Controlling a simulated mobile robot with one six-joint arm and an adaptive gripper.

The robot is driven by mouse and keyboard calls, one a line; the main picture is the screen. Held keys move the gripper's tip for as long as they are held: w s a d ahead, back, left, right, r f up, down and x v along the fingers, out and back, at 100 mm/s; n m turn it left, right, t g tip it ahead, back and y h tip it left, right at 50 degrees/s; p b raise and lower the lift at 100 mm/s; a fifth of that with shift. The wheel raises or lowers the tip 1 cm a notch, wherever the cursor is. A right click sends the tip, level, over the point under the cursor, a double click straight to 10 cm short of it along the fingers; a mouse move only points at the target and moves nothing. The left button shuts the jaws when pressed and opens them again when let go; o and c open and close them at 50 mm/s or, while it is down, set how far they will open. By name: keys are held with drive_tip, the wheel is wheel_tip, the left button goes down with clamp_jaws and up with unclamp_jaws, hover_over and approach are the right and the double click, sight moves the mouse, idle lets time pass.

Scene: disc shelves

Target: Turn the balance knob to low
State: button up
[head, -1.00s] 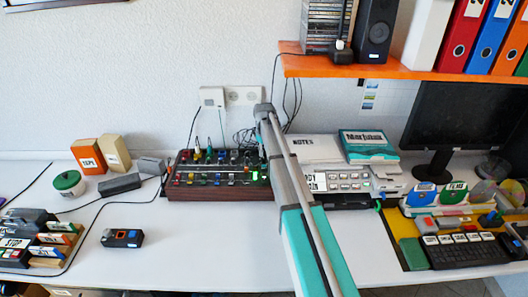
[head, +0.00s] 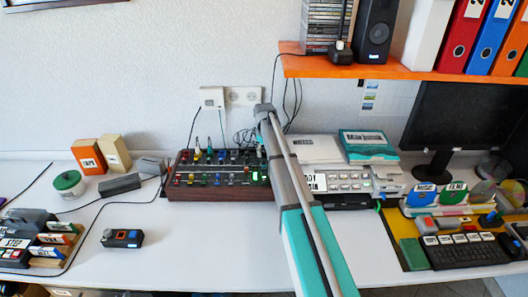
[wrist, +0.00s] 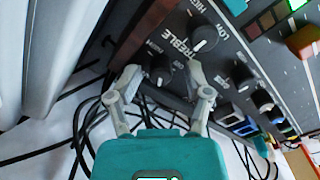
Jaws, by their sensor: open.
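The dark mixing console with wood-brown sides (head: 215,194) stands on the white table against the wall. In the wrist view, its black panel shows a knob with a white top (wrist: 205,40) beside the word TREBLE and the marks LOW and HIGH. A small black knob (wrist: 160,69) sits between my fingertips. Its label is too small to read, so I cannot tell whether it is the balance knob. My gripper (wrist: 162,78) is open, with one finger on each side of this knob. Contact cannot be made out. In the head view, my arm hides the gripper.
More knobs (wrist: 262,100) run along the panel, close to the right finger. Black cables (wrist: 80,125) hang by the console's edge. A white device with buttons (head: 345,178) stands right of the console. An orange shelf (head: 400,68) overhangs the right side.

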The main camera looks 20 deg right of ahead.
sight(264, 153)
drive_tip(key=shift+r+p, duration=1)
drive_tip(key=shift+r, duration=0.1)
drive_tip(key=shift+s+a+r+m+p, duration=0.25)
drive_tip(key=shift+s+r+m+p, duration=0.2)
drive_tip(key=shift+r+m+p, duration=0.35)
drive_tip(key=s+a+r+m+t+h+p, duration=0.2)
drive_tip(key=s+r+m+t+p, duration=0.1)
drive_tip(key=r+m+p, duration=0.4)
wheel_tip(264, 153, up, 2)
drive_tip(key=m+t, duration=0.1)
drive_tip(key=m, duration=0.2)
drive_tip(key=shift+s+a+p, duration=0.15)
drive_tip(key=shift+s+p, duration=0.2)
drive_tip(key=shift+s, duration=0.05)
drive_tip(key=shift+f, duration=0.15)
drive_tip(key=b+x, duration=1.2)
drive_tip(key=x, duration=0.1)
drive_tip(key=shift+w+f+b, duration=0.15)
drive_tip(key=shift+f+b, duration=0.1)
drive_tip(key=shift+b, duration=0.15)
clamp_jaws()
